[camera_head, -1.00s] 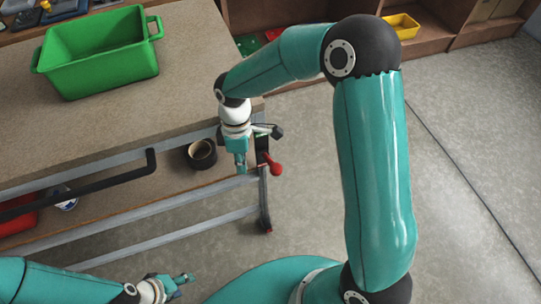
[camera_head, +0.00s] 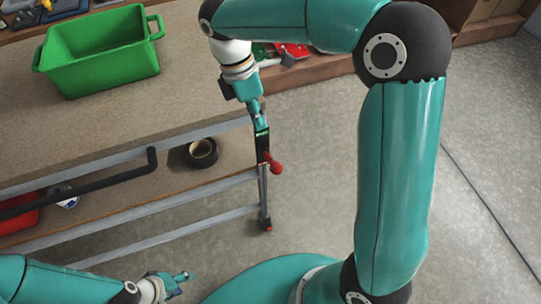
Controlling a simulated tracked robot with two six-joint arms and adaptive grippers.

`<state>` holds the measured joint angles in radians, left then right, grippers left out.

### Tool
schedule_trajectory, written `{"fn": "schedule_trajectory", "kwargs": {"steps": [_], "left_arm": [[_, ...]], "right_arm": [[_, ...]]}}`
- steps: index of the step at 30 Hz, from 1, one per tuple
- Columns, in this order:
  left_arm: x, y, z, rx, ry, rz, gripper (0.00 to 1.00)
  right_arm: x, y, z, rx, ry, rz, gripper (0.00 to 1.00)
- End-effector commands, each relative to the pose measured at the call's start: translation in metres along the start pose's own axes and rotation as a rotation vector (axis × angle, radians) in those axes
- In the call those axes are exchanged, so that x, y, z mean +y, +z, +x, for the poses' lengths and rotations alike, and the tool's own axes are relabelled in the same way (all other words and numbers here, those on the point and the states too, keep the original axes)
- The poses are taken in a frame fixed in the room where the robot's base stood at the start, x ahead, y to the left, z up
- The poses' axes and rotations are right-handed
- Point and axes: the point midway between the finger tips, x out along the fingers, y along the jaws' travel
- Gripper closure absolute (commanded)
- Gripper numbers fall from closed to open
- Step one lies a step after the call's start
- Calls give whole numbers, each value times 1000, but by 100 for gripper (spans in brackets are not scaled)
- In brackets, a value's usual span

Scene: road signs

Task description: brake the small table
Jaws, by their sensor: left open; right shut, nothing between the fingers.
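The small table (camera_head: 110,150) is a wheeled bench with a brown top, grey metal rails and a lower shelf. At its right end a black brake plate with a green mark (camera_head: 262,140) carries a lever with a red knob (camera_head: 276,168). My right gripper (camera_head: 257,114) is shut and empty, pointing down just above the plate; I cannot tell whether it touches it. The wheel is not clearly visible; a small red part (camera_head: 267,227) shows at the leg's foot. My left gripper (camera_head: 184,278) is open and empty at the lower left, away from the lever.
A green bin (camera_head: 100,55) stands on the table top. A black tape roll (camera_head: 201,153) and a red box (camera_head: 18,218) sit on the lower shelf. A black handle bar (camera_head: 100,182) juts from the near side. Floor to the right is clear.

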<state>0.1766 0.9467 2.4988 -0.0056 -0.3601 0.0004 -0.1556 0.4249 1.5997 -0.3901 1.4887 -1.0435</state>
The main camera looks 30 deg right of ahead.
Motion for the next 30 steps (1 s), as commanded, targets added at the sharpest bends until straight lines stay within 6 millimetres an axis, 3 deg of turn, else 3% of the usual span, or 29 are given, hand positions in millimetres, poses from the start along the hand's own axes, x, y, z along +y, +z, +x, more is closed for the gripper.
{"fn": "schedule_trajectory", "kwargs": {"steps": [18,24,30], "left_arm": [[0,0,0,0,0,0,53],[0,0,0,0,0,0,53],[0,0,0,0,0,0,53]], "right_arm": [[-1,0,111,-1,-4,0,100],[-1,0,127,0,-1,0,100],[0,0,130,0,-1,0,100]]}}
